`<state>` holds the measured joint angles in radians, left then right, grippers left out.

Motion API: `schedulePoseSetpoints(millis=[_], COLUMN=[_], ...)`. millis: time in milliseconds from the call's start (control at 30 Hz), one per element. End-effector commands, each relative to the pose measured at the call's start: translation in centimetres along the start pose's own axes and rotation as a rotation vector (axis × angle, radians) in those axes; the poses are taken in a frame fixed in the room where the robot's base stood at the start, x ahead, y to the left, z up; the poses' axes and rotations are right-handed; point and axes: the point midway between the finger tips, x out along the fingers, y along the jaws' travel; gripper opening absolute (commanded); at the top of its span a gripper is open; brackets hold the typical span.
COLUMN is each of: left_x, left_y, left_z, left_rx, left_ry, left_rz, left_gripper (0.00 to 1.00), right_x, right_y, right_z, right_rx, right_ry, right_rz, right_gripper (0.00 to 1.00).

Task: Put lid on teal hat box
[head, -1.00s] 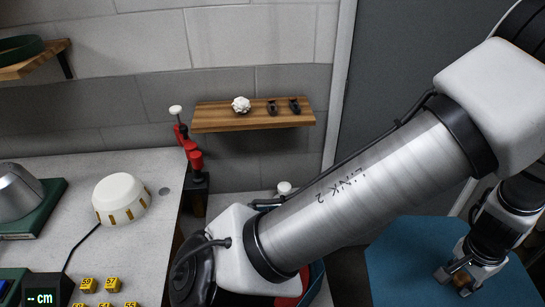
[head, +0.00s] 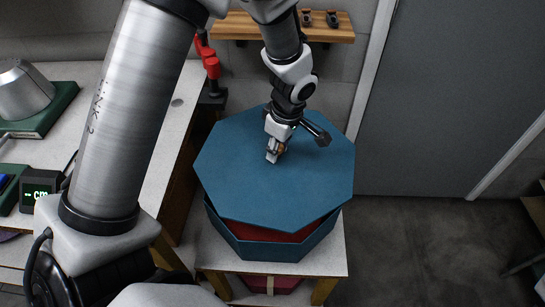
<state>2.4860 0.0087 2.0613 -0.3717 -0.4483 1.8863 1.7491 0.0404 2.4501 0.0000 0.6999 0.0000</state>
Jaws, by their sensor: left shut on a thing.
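The teal octagonal lid (head: 235,180) is over the teal hat box (head: 255,246) in the head view. My left gripper (head: 275,153) comes down from the top and is shut on a small brownish knob at the middle of the lid. The lid covers most of the box opening. It sits off-centre, toward the back, and a strip of red interior (head: 290,234) shows at the front right. Whether the lid touches the far rim is hidden. My right gripper is not in view.
The box stands on a small pale-topped table (head: 330,262) with wooden legs; a red item (head: 268,284) lies below. A workbench (head: 148,150) with a red clamp (head: 212,67) is to the left. A wall shelf (head: 343,37) is behind. Open floor (head: 430,250) lies to the right.

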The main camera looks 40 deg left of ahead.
Motion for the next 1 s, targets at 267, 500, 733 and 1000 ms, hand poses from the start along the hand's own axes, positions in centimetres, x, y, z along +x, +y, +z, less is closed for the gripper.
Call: schedulePoseSetpoints(millis=[267, 500, 733, 1000], left_x=[1.5, 4.0, 6.7, 9.2], left_y=[-0.3, -0.3, -0.3, -0.3], left_z=[-0.9, -0.5, 0.0, 0.3], left_rx=[-0.179, -0.176, -0.177, -0.177], left_ry=[0.0, 0.0, 0.0, 0.0], left_rz=[-0.025, -0.026, -0.026, -0.025], left_gripper=[0.0, 0.0, 0.0, 0.0], right_x=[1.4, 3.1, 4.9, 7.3], right_y=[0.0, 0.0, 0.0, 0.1], right_z=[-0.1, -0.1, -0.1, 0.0], right_rx=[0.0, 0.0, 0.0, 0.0], right_ry=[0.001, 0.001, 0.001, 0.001], right_rz=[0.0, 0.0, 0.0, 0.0], right_gripper=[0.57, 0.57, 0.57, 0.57])
